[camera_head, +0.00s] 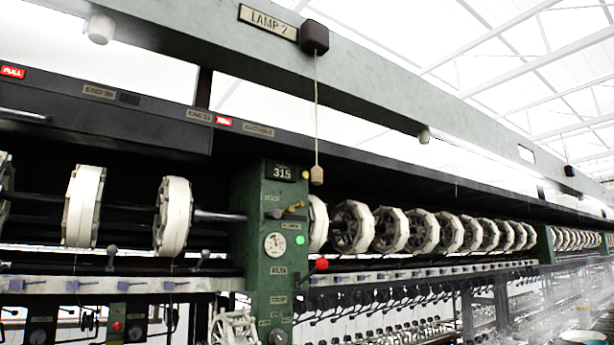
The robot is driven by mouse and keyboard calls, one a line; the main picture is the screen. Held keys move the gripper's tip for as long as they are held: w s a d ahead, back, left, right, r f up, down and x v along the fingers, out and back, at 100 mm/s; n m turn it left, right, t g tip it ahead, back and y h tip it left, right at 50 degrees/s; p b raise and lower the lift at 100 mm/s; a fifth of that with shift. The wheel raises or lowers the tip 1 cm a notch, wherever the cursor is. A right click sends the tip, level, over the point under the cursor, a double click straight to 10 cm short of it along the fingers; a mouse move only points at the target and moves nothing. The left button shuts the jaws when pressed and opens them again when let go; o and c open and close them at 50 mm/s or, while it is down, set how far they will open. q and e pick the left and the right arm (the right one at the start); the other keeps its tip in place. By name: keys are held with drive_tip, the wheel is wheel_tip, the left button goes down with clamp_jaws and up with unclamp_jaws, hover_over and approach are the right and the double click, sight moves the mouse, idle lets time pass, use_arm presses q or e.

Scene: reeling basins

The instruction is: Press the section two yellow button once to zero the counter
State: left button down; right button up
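A green control post (258,255) stands near the middle of the head view. At its top a dark counter (281,172) reads what looks like 315. A small yellow button (305,174) sits at the right end of the counter. Nothing touches it. A plate (258,130) on the dark beam above the post may carry a section name, but it is too small to read surely. Neither of my grippers shows in this view.
A pull cord with a wooden end (317,175) hangs close right of the button. White reels (173,215) flank the post.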

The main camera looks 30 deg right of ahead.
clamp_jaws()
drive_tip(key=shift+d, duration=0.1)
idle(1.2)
